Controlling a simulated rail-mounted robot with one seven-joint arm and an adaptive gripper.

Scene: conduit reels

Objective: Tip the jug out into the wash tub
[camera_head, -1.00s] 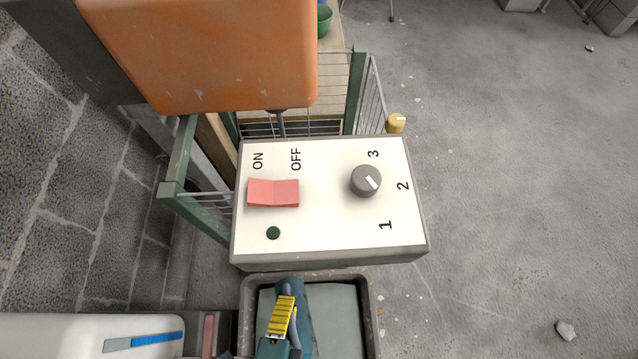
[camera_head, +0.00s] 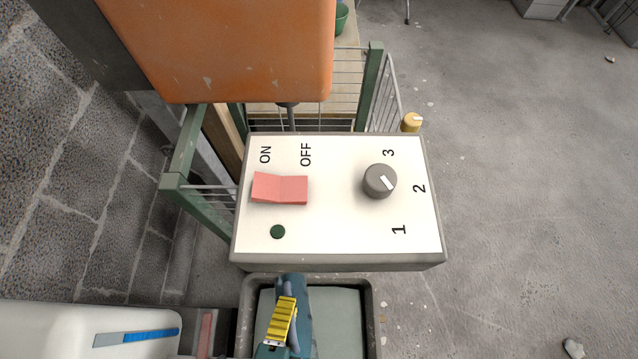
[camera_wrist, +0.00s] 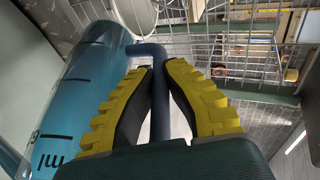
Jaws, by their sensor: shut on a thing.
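My gripper (camera_head: 286,303) has ribbed yellow fingers and is low in the head view. In the wrist view my gripper (camera_wrist: 157,75) is shut on the blue handle of the jug (camera_wrist: 88,85). The jug is translucent blue with dark graduation marks and "ml", and looks tilted in that picture. In the head view only a small part of the jug (camera_head: 304,308) shows beside the fingers. It is over the wash tub (camera_head: 371,305), a dark-rimmed basin with a flat grey-green inside, cut off by the bottom edge. I cannot tell what is in the jug.
A white control panel (camera_head: 335,230) with a red switch and grey dial stands just beyond the tub. Behind it are a green-framed wire cage (camera_head: 368,85), an orange box (camera_head: 230,50) and a yellow knob (camera_head: 412,122). Open concrete floor (camera_head: 520,200) lies to the right.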

